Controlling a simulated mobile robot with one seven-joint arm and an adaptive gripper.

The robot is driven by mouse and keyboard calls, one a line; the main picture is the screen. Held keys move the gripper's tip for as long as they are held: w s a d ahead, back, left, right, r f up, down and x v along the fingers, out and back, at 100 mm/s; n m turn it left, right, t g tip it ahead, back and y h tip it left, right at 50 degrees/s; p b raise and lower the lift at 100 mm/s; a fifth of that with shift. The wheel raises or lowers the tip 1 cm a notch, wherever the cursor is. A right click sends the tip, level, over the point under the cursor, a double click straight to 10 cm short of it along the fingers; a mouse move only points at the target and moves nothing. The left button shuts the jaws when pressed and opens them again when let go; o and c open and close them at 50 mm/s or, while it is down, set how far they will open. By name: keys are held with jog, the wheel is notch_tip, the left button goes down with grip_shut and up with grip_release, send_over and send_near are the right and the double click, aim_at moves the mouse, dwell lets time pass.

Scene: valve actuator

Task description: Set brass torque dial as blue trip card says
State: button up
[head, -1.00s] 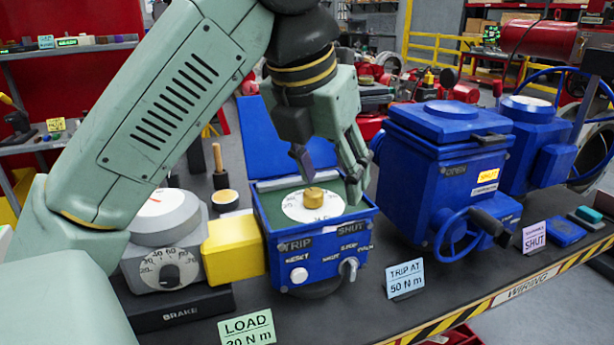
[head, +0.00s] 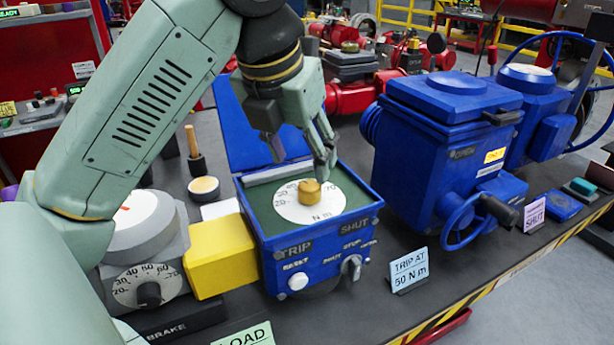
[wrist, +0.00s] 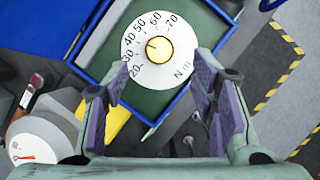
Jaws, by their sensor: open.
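The brass torque dial (head: 309,191) is a round knob on a white scale plate in the open blue trip box (head: 264,229). In the wrist view the brass dial (wrist: 159,50) sits inside a scale marked 20 to 70 N m. A small mark on the knob seems to face about 40, too small to be sure. The blue trip card (head: 408,271) reads TRIP AT 50 N m. My gripper (head: 300,160) is open and empty above the dial, not touching it. In the wrist view my gripper's fingers (wrist: 153,82) are spread, the dial lying beyond them.
A yellow block (head: 220,256) joins the box to the grey brake unit (head: 145,245) at left. A blue actuator with a handwheel (head: 465,225) stands at right. The blue lid (head: 258,118) stands up behind the box. A green LOAD card (head: 245,336) is at the front.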

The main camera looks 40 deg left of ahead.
aim_at(309, 186)
jog(key=p+x, duration=0.1)
jog(key=x, duration=0.6)
jog(key=shift+f, duration=0.1)
jog(key=shift+c, duration=0.4)
jog(key=c, duration=1.1)
